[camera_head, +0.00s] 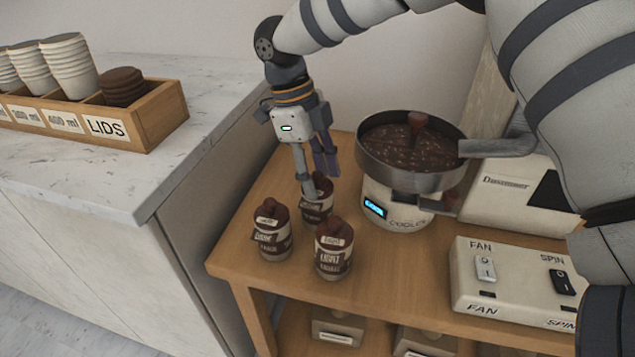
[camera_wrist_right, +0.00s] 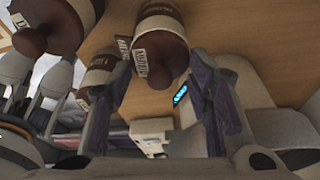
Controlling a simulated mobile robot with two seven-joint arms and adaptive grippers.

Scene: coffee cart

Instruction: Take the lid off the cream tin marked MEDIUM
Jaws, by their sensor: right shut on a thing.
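Three small cream tins with dark brown knobbed lids stand near the table's left end. The back tin (camera_head: 316,210) is partly covered by my right gripper (camera_head: 317,183), and its marking is unclear in the head view. In the right wrist view a tin (camera_wrist_right: 162,20) has a tag that seems to read MEDIUM, and its brown lid (camera_wrist_right: 158,55) lies between the fingers of my right gripper (camera_wrist_right: 165,95). The gripper is shut on this lid, which looks still on the tin. The front tin (camera_head: 333,258) is marked LIGHT. The left tin (camera_head: 272,238) seems marked DARK. My left gripper is out of view.
A roaster pan (camera_head: 410,170) full of beans stands right of the tins. A switch box (camera_head: 515,285) marked FAN and SPIN is at the right. A marble counter (camera_head: 120,185) with a crate of cups and lids (camera_head: 165,115) is at the left. Bare wood (camera_head: 240,265) shows at the table's left edge.

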